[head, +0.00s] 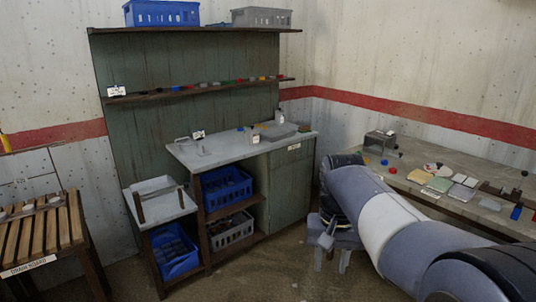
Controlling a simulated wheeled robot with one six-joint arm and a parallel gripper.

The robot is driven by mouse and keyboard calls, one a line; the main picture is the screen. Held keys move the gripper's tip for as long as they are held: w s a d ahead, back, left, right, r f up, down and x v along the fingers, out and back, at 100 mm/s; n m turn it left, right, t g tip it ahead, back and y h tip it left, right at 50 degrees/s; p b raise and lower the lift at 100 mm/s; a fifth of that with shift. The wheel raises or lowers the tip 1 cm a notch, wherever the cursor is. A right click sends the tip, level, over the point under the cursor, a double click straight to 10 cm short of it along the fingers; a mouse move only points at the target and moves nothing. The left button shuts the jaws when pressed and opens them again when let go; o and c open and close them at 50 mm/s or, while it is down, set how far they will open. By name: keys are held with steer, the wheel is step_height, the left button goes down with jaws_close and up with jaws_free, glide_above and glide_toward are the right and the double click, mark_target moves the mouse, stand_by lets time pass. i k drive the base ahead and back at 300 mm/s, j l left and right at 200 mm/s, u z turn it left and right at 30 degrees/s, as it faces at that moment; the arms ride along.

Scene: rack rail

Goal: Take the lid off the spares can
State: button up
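I cannot single out the spares can or its lid in the head view; the items on the benches are small. My gripper (332,263) hangs low at the end of my arm, in front of the right end of the workbench. Its fingers point down with a gap between them, and I see nothing in the gap. It is apart from the benches and their items.
A workbench (215,150) holds small items, a bottle (279,117) and a grey tray (283,131). Blue crates (228,190) sit below. The right-hand table (410,160) carries a grey box (380,141) and several small parts. A slatted rack (35,230) stands at left.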

mark_target(252, 128)
steer(key=i+z, duration=0.1)
steer(key=i, duration=2)
steer(key=i+l+u, duration=0.2)
steer(key=i+u, duration=0.25)
steer(key=i, duration=0.35)
steer(key=i+l+u, duration=0.4)
steer(key=i, duration=0.4)
steer(key=i+l+u, duration=0.45)
steer(key=i+l, duration=0.25)
